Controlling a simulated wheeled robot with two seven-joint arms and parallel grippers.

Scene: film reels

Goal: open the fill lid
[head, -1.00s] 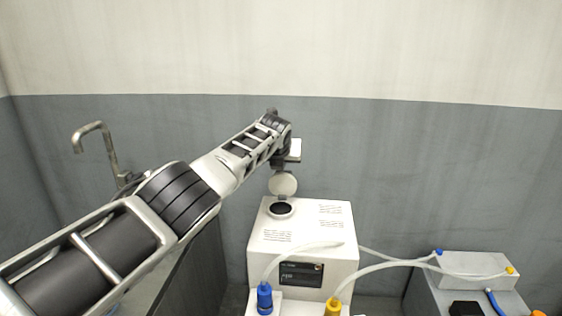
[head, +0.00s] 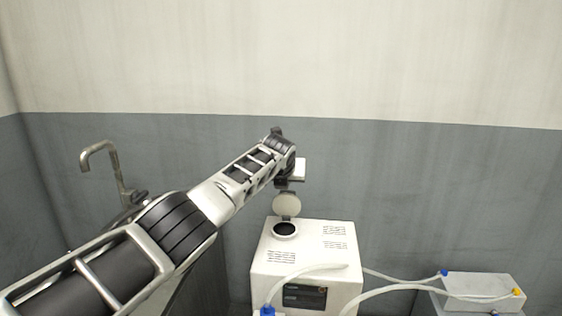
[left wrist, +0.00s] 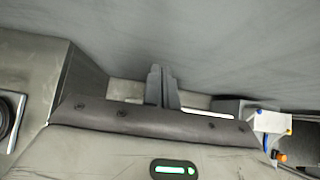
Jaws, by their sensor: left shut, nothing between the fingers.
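The fill lid (head: 287,205) is a round pale disc standing upright, open, at the back edge of the dark round fill opening (head: 285,230). The opening is in the top of the white machine (head: 305,258). My left gripper (head: 285,184) is just above and behind the lid in the head view, at the end of the arm from the left. In the left wrist view its two fingers (left wrist: 161,86) are together with nothing between them. I cannot tell in the head view whether the gripper touches the lid. My right gripper is not in view.
Pale hoses run from the machine's front to a grey box (head: 484,290) at the right. A metal tap (head: 102,150) stands at the left, partly behind my arm. A grey wall (head: 430,190) is behind the machine.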

